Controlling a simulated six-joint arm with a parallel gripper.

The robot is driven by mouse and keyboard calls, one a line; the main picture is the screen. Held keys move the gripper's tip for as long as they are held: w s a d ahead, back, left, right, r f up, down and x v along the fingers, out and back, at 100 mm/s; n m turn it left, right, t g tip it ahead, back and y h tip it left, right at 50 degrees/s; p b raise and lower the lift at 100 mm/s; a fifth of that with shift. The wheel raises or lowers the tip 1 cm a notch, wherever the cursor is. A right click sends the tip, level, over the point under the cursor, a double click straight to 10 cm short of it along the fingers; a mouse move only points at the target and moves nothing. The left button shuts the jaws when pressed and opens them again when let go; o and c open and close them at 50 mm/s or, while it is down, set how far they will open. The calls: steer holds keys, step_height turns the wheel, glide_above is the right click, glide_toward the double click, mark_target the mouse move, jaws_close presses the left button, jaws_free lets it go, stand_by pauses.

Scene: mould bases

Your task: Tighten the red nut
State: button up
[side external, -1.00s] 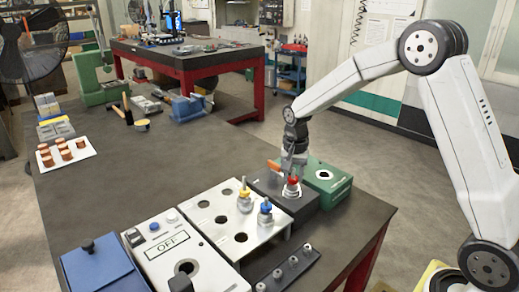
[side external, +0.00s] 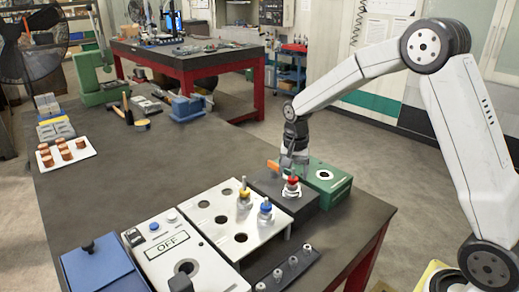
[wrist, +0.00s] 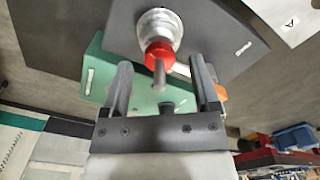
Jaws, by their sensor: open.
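The red nut (side external: 292,180) sits on a silver threaded post assembly on top of the dark grey block (side external: 268,184). In the wrist view the red nut (wrist: 160,55) is at the upper middle, with its grey stud pointing toward my gripper. My gripper (side external: 293,160) is just above and behind the nut in the side view. In the wrist view my gripper (wrist: 161,66) is open, its two dark fingers apart on either side of the stud. Nothing is held between them. I cannot tell how far down the nut is threaded.
A green box with a round hole (side external: 328,182) stands right beside the dark block. An orange part (side external: 273,166) lies close to my gripper. A white holed plate (side external: 216,208) carries yellow (side external: 244,193) and blue (side external: 265,206) topped assemblies.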

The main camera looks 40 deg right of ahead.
mark_target(293, 180)
steer(key=shift+r, duration=3.6)
steer(key=shift+s+a+f+n, duration=0.2)
steer(key=shift+s+a+n, duration=0.1)
steer(key=shift+s, duration=0.05)
steer(key=s+a+f+n+t, duration=0.1)
steer(key=s+a+f+n, duration=0.1)
steer(key=s, duration=0.3)
steer(key=s+a+f+n, duration=0.2)
steer(key=s+f+n, duration=0.1)
steer(key=s, duration=0.3)
steer(key=s+a+f+n+t, duration=0.1)
steer(key=s+a+f+n, duration=0.1)
steer(key=s+n, duration=0.3)
steer(key=shift+s+a+f+t, duration=0.3)
steer(key=shift+s+a+f, duration=0.05)
steer(key=shift+s+f, duration=0.3)
steer(key=shift+c, duration=0.3)
